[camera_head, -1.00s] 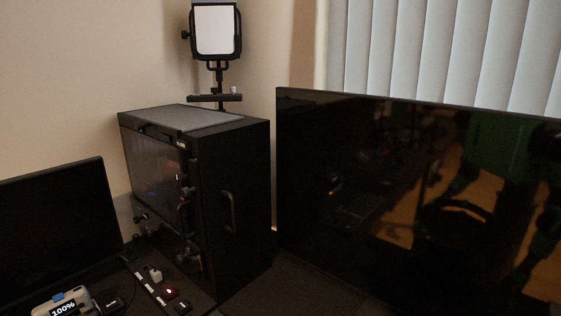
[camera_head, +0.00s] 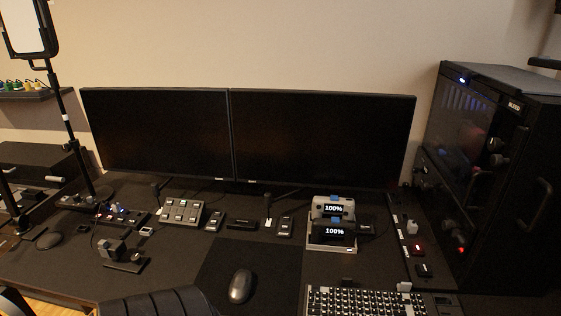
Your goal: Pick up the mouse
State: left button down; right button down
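A dark computer mouse (camera_head: 240,286) lies on a black mat (camera_head: 262,262) near the front middle of the desk. A second dark rounded object, which looks like another mouse (camera_head: 49,240), lies at the far left of the desk. Neither of my grippers shows in the head view, and nothing is seen holding the mouse.
A keyboard (camera_head: 365,302) lies right of the mouse. A dark ribbed chair back (camera_head: 160,302) rises in front, left of it. Two monitors (camera_head: 325,138) stand behind small devices. A black computer case (camera_head: 490,170) stands at right. A lamp stand (camera_head: 66,118) is at left.

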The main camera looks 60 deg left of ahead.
aim_at(241, 282)
jog(key=k+j+u, duration=0.35)
jog(key=j+u, duration=0.2)
jog(key=u, duration=1.1)
